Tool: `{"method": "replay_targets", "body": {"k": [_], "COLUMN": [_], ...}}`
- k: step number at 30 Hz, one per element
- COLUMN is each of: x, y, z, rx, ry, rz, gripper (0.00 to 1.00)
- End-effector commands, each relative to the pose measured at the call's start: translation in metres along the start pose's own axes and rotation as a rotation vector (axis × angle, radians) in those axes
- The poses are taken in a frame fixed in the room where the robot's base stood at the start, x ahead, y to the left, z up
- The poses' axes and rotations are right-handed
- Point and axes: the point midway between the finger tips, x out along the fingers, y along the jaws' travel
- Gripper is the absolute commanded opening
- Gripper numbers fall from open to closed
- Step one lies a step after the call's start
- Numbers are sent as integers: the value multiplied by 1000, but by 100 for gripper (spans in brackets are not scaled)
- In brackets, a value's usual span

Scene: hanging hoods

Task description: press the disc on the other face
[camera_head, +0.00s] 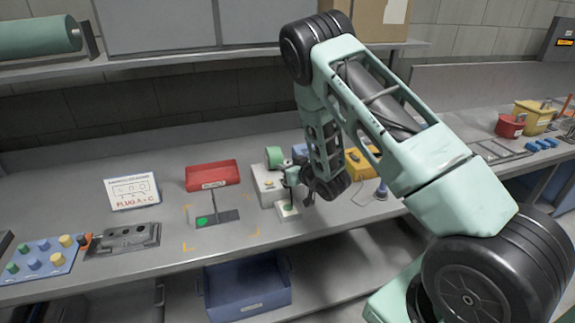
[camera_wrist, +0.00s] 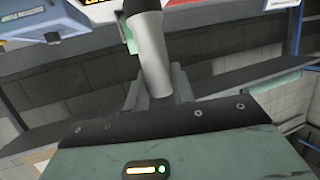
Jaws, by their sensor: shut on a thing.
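A green disc (camera_head: 202,222) shows on the left part of a grey plate (camera_head: 228,216) on the bench, with a thin dark upright beside it. Another small green patch (camera_head: 288,206) shows on a pale tile in front of a whitish box (camera_head: 267,187). My gripper (camera_head: 293,182) is low over the bench beside that box, partly hidden by my arm. In the wrist view it is shut on a light grey cylinder (camera_wrist: 151,55) with a dark end. I cannot tell whether the cylinder touches anything.
A red bin (camera_head: 212,175) and a white sign (camera_head: 132,190) stand behind the plate. A yellow bin (camera_head: 361,163) is right of my gripper. A button panel (camera_head: 42,258) lies at the left. A blue crate (camera_head: 247,287) sits below the bench. The front strip of bench is mostly clear.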

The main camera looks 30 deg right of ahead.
Motion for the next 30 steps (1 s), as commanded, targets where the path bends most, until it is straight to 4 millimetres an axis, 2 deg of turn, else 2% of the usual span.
{"method": "replay_targets", "body": {"k": [1, 21, 30], "x": [2, 21, 27], "y": [0, 0, 0], "z": [8, 69, 87], "rx": [0, -1, 0], "ry": [-1, -1, 1], "rz": [0, 0, 0], "gripper": [10, 10, 10]}}
